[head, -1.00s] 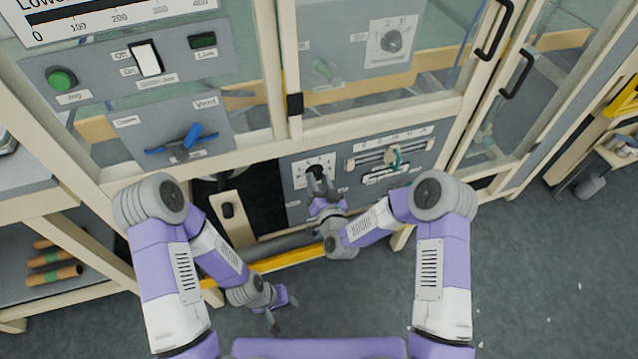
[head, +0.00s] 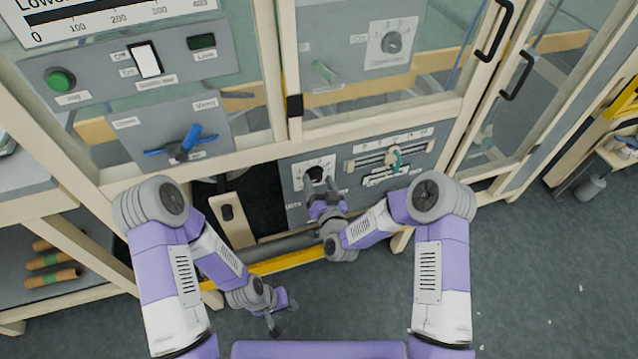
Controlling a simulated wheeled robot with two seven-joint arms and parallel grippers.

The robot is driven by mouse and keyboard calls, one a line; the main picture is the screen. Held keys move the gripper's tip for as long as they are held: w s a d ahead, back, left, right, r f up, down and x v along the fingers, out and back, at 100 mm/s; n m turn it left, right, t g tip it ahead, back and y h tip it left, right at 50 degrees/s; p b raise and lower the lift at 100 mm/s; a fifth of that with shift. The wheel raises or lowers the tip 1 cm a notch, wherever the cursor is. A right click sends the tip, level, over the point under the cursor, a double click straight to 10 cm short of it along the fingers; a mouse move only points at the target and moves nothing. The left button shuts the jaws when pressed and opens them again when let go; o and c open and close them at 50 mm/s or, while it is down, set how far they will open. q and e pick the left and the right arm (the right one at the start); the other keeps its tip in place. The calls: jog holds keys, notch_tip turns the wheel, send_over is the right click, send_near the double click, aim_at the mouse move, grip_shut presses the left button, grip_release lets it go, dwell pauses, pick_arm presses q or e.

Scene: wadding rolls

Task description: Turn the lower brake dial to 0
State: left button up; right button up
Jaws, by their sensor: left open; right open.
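The lower brake dial (head: 315,173) is a dark knob on a pale scale plate in the low grey panel at the centre. Its scale marks are too small to read, and I cannot tell which mark the knob points to. My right gripper (head: 320,186) is open just in front of the dial, its fingers spread to the left and right below the knob. I cannot tell whether a finger touches it. My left gripper (head: 284,312) is open and empty, low over the floor, away from the panel.
A slider with a green and red handle (head: 392,158) is right of the dial. Another dial (head: 392,42) sits higher on a grey panel. A blue vent handle (head: 188,142), a white rocker switch (head: 146,58) and a green button (head: 60,80) are at upper left. A yellow bar (head: 290,261) runs below.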

jog(key=p+v, duration=0.1)
jog(key=v, duration=0.6)
jog(key=shift+s, duration=0.25)
jog(key=shift+d, duration=0.1)
